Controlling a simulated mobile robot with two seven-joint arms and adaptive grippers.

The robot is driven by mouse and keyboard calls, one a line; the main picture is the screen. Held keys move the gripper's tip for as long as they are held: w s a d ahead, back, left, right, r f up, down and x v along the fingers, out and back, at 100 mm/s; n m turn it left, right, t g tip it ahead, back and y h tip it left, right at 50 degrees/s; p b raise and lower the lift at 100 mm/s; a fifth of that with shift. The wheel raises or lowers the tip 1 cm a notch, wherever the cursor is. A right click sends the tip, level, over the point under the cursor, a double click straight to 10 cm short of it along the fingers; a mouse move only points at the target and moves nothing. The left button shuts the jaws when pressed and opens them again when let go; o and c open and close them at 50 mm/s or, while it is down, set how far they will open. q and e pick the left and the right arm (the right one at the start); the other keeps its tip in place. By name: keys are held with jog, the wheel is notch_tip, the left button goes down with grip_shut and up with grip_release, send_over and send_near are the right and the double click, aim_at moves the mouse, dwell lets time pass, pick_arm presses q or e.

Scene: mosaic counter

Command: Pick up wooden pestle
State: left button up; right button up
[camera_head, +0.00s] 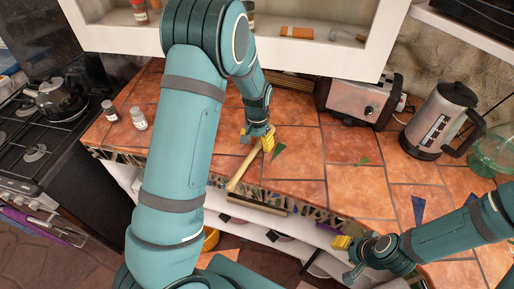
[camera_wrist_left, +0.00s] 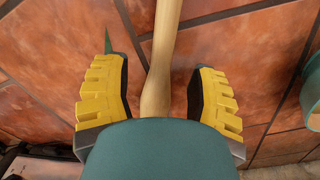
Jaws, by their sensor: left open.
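The wooden pestle (camera_head: 241,171) lies on the tiled counter near its front edge, slanting from lower left to upper right. In the left wrist view, the pestle (camera_wrist_left: 158,60) runs up between the two yellow finger pads. My left gripper (camera_head: 258,139) is open around the pestle's far end. Its pads (camera_wrist_left: 160,95) show a gap on each side of the wood, and the lower end is hidden behind my gripper's body. My right gripper (camera_head: 348,256) is at the counter's front edge, away from the pestle, with its fingers apart and nothing seen between them.
A toaster (camera_head: 359,98) and a metal kettle (camera_head: 439,120) stand at the back right, with a green glass bowl (camera_head: 492,150) beside them. Two small jars (camera_head: 138,119) stand at the left. A white cabinet (camera_head: 345,62) overhangs the back. The counter right of the pestle is mostly clear.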

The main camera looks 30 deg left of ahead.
aim_at(257, 146)
pick_arm(q)
notch_tip(257, 146, down, 4)
jog(key=shift+w+r, duration=0.15)
jog(key=shift+r, duration=0.05)
grip_shut()
